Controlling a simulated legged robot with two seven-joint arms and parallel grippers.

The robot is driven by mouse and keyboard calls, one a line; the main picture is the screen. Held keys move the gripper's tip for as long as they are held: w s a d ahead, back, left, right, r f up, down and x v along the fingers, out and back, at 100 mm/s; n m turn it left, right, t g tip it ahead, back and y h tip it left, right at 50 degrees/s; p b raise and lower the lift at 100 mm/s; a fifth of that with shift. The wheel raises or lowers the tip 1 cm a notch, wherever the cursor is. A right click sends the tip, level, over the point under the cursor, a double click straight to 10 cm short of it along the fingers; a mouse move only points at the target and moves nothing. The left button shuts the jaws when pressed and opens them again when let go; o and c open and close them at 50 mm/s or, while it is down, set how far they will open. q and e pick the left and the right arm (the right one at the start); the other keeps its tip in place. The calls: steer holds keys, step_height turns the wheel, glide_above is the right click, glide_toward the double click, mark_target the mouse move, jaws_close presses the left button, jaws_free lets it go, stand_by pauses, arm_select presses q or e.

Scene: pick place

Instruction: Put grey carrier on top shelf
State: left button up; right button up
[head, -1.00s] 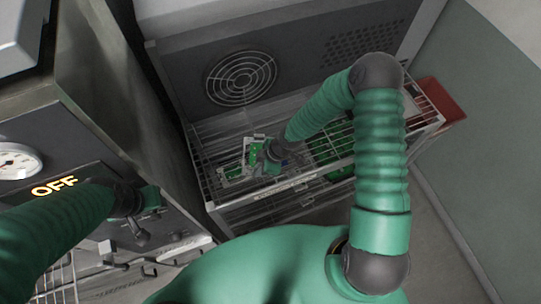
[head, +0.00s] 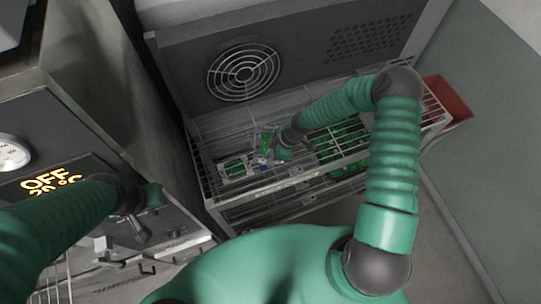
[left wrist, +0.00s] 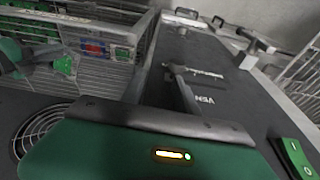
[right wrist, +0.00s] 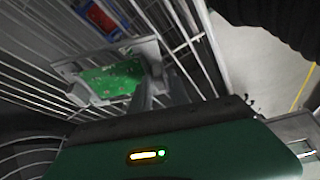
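The grey carrier (head: 265,143), a frame around a green board, is tilted at my right gripper (head: 285,150) over the wire shelf (head: 290,185). In the right wrist view the fingers (right wrist: 150,92) meet the edge of the carrier (right wrist: 112,78) and appear closed on it. The contact is partly hidden. My left gripper (head: 138,212) is beside the front of the dark machine at left. In the left wrist view its fingers (left wrist: 183,80) point along a dark panel; their gap is unclear.
Another framed green board (head: 235,168) lies on the shelf at left. More green boards (head: 345,140) are to the right. A red bin (head: 447,98) is beyond the rack's right end. The machine with an OFF display (head: 50,180) borders the left. A fan grille (head: 243,72) is behind.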

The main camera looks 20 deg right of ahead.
steer(key=shift+o, duration=0.8)
arm_select(q)
steer(key=shift+s+d+r, duration=0.1)
steer(key=shift+d, duration=0.15)
arm_select(e)
steer(key=shift+s+d, duration=0.1)
steer(key=shift+d, duration=0.1)
steer(key=shift+r, duration=0.1)
